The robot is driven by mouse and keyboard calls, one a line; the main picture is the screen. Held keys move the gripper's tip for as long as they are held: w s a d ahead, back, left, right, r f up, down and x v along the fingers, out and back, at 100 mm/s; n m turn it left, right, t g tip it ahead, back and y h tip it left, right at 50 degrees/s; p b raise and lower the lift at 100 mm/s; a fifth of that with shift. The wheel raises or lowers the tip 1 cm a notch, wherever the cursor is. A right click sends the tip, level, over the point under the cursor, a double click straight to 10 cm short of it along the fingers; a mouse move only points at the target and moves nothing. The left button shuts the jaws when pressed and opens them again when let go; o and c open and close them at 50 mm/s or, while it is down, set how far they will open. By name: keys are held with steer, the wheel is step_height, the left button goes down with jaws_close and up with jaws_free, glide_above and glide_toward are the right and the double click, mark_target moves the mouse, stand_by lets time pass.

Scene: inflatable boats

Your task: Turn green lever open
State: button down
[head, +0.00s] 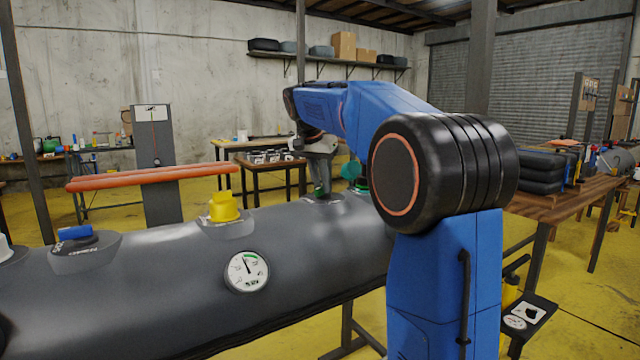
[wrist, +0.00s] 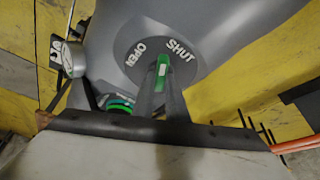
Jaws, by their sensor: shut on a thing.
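The green lever (wrist: 162,66) sits on a round dark plate (wrist: 190,73) on the grey inflatable tube (head: 150,285). The plate is marked OPEN on the left and SHUT on the right in the wrist view. The lever's visible end points up between the two words, closer to SHUT. My gripper (wrist: 160,85) is shut on the lever, one finger on each side. In the head view my gripper (head: 319,178) reaches down onto the far part of the tube, and the lever is mostly hidden there.
A green round cap (head: 351,171) stands just right of my gripper. A yellow valve cap (head: 223,207), a blue lever (head: 75,233) and a pressure gauge (head: 247,271) are on the nearer tube. Workbenches stand behind, and a wooden table (head: 570,205) is at right.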

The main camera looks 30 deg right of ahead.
steer(key=n, duration=0.2)
steer(key=n+t+y, duration=0.1)
steer(key=n, duration=0.1)
steer(key=n+y, duration=0.1)
steer(key=n, duration=0.1)
steer(key=shift+s+d+t, duration=0.35)
steer(key=shift+d+t, duration=0.05)
steer(key=n, duration=0.2)
steer(key=n+y, duration=0.1)
steer(key=n, duration=0.1)
steer(key=n+y, duration=0.1)
steer(key=shift+d+n, duration=0.3)
steer(key=shift+n, duration=0.1)
steer(key=c, duration=1.8)
jaws_free()
steer(key=shift+o, duration=0.2)
steer(key=shift+r, duration=0.1)
steer(key=v, duration=1.7)
steer(key=shift+s+d, duration=0.2)
steer(key=shift+s, duration=0.1)
